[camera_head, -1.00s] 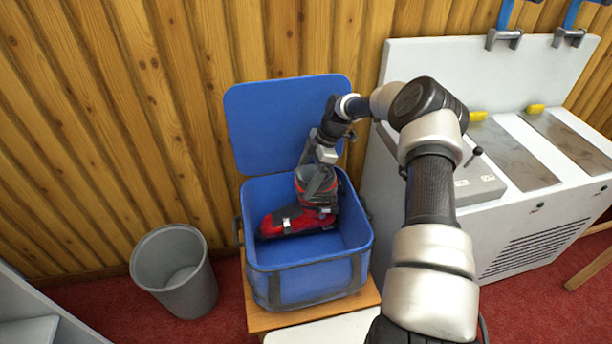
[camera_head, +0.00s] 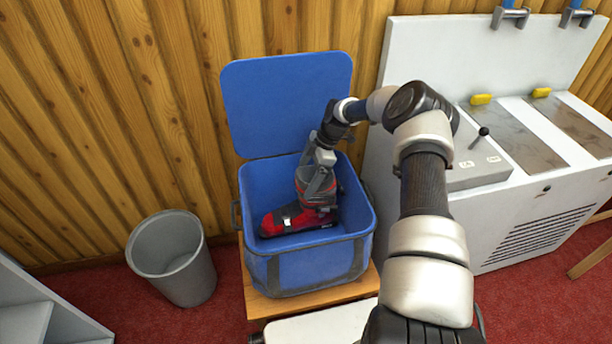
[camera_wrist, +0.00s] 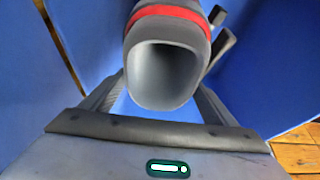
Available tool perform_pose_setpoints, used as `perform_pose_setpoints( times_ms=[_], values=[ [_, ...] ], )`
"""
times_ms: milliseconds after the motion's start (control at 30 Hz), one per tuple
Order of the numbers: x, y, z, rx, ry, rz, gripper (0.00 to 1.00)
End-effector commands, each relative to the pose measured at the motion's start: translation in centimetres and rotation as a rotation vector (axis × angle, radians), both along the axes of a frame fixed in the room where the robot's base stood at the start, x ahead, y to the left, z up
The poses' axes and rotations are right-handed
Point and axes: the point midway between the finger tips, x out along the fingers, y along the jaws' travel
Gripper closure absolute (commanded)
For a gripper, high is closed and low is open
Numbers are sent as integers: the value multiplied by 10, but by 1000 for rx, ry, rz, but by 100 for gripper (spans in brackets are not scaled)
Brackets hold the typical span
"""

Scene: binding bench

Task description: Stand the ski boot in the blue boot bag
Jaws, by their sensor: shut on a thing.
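The ski boot (camera_head: 290,217), red and black with grey buckles, is upright inside the blue boot bag (camera_head: 310,270), toe to the left. The bag is open, its lid (camera_head: 285,100) raised against the wall. My gripper (camera_head: 321,190) reaches down into the bag from above and is shut on the boot's upper cuff. In the wrist view the boot's grey hollow cuff with a red band (camera_wrist: 168,60) fills the space between the fingers. Whether the sole rests on the bag floor I cannot tell for certain.
The bag stands on a small wooden stand (camera_head: 255,305). A grey bin (camera_head: 172,258) is on the red carpet to the left. A white bench machine (camera_head: 520,220) stands close on the right. The wood-panelled wall (camera_head: 130,120) is right behind the bag.

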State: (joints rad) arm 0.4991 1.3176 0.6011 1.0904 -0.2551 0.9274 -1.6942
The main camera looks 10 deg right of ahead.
Motion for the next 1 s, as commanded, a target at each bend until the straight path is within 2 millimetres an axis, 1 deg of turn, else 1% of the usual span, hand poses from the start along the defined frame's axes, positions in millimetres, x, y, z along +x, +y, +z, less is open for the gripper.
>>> perform_pose_setpoints(
  times_ms=[267, 300, 400, 600, 700, 767, 867, 1000],
  values=[
    [2, 0, 2, 1, -4, -1, 82],
    [2, 0, 2, 1, -5, -1, 16],
    [2, 0, 2, 0, -4, -1, 0],
    [-1, 0, -2, -1, 1, 0, 0],
    [0, -2, 3, -1, 0, 0, 0],
    [1, -5, 10, -2, -2, -1, 0],
    [1, -12, 28, -2, -3, -1, 0],
    [1, -23, 57, -1, -3, -2, 0]
  ],
)
